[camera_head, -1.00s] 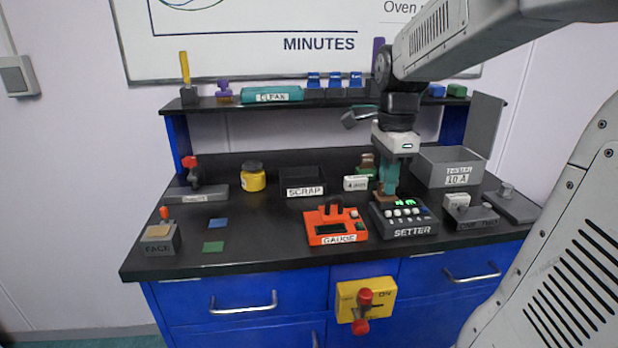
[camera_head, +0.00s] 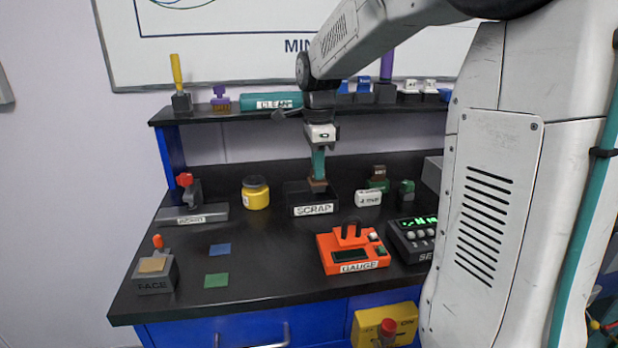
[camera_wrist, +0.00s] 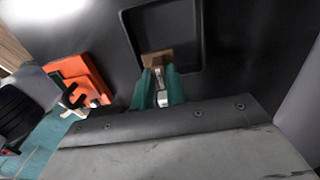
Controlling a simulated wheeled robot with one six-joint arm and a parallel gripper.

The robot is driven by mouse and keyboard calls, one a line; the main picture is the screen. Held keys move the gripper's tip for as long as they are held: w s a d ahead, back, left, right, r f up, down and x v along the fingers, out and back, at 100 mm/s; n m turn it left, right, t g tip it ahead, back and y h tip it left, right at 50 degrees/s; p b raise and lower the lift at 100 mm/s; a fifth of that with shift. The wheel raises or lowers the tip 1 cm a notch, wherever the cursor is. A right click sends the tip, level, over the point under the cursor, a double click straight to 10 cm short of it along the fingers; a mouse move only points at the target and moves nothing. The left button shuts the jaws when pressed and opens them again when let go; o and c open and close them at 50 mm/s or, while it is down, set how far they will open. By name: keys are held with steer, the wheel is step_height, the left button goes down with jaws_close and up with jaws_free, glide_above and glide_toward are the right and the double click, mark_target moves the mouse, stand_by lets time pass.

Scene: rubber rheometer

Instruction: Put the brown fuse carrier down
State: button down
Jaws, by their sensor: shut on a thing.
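The brown fuse carrier (camera_head: 318,186) is between the teal fingertips of my gripper (camera_head: 318,177), which is shut on it. In the head view it shows at the black tray labelled SCRAP (camera_head: 313,211), in front of the tray's back part. In the wrist view the carrier (camera_wrist: 158,59) shows at the fingertips (camera_wrist: 159,75), overlapping the edge of the black tray (camera_wrist: 125,22). Whether it touches the tray floor I cannot tell; the front wall and label hide part of the inside.
The yellow jar (camera_head: 256,196) stands left of the tray. A white labelled block (camera_head: 368,198) and a green-and-brown piece (camera_head: 378,178) stand right of it. The orange GAUGE (camera_head: 352,250) and the SETTER (camera_head: 412,238) are in front. The bench left of the gauge is mostly clear.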

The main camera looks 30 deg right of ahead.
mark_target(310, 178)
steer(key=shift+w+a, duration=0.15)
steer(key=shift+w, duration=0.35)
steer(key=shift+w+a+f, duration=0.15)
steer(key=shift+w+f, duration=0.1)
steer(key=shift+f, duration=0.7)
steer(key=shift+w+a+f, duration=0.1)
steer(key=shift+w+f, duration=0.15)
steer(key=shift+f, duration=0.65)
steer(key=shift+f, duration=0.1)
steer(key=c, duration=1.4)
jaws_free()
steer(key=shift+c, duration=0.2)
